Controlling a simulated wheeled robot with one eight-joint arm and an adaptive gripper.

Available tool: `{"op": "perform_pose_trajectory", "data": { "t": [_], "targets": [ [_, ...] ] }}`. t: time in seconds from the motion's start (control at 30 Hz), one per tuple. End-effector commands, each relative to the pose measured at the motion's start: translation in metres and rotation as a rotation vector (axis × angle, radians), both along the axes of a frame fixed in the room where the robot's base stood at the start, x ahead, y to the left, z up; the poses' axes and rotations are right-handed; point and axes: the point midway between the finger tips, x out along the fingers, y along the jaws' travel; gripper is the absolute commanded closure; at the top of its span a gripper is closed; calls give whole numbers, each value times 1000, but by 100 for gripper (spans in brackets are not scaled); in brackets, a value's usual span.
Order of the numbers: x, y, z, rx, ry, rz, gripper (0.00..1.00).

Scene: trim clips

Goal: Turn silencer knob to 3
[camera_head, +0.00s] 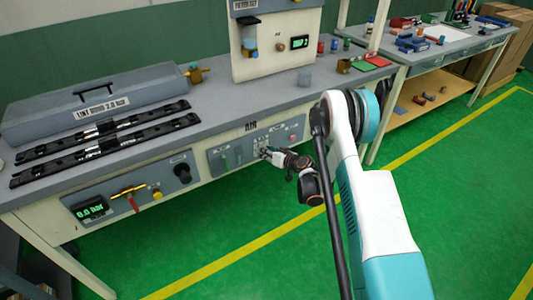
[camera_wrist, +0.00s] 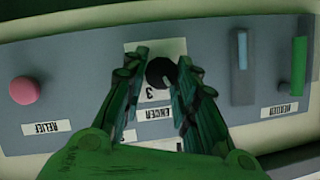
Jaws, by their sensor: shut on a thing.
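The silencer knob (camera_wrist: 159,71) is a small round black knob on a pale label plate in the wrist view. A printed 3 shows just below it there, and a partly covered word label ending in "ENCER" sits lower. My gripper (camera_wrist: 164,70) has its two fingers on either side of the knob, shut on it. The knob's pointer is too dark and small to read. In the head view my gripper (camera_head: 267,153) reaches the front of the grey AIR panel (camera_head: 218,155), and its fingers hide the knob.
In the wrist view, a pink RELIEF button (camera_wrist: 24,90) is left, and a blue slider (camera_wrist: 242,50) and a green slider (camera_wrist: 299,65) are right. In the head view, a panel with a gauge (camera_head: 91,210) and a yellow lever (camera_head: 128,190) is left. Green floor in front is clear.

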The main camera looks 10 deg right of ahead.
Motion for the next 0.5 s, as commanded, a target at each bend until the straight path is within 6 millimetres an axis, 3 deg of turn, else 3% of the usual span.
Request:
{"op": "perform_pose_trajectory", "data": {
  "t": [0.5],
  "targets": [
    [2, -6, -3, 467, 151, -2, 97]
  ]
}}
